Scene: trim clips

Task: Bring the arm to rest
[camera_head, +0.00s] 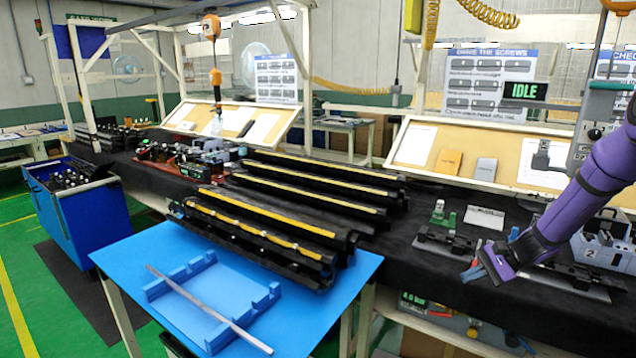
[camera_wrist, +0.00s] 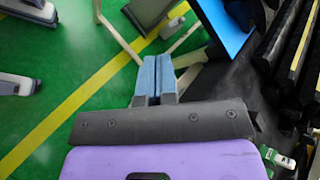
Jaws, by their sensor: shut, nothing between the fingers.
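My purple arm (camera_head: 585,195) reaches in from the right edge in the head view. My gripper (camera_head: 470,274) is over the right part of the black-covered bench, near its front edge. In the wrist view my gripper (camera_wrist: 155,72) shows its two blue-grey fingers pressed side by side, with nothing between them. Below the fingers in that view lie the green floor (camera_wrist: 60,60) and a yellow line. My gripper appears apart from the bench items, though its exact height over the bench is hard to tell.
Black trim strips (camera_head: 270,225) lie on the bench and over the blue table (camera_head: 340,290). A blue fixture (camera_head: 165,290) with a metal bar sits on that table. A black fixture (camera_head: 443,243) and a grey box marked 2 (camera_head: 600,245) stand near my arm. A screen (camera_head: 525,91) reads IDLE.

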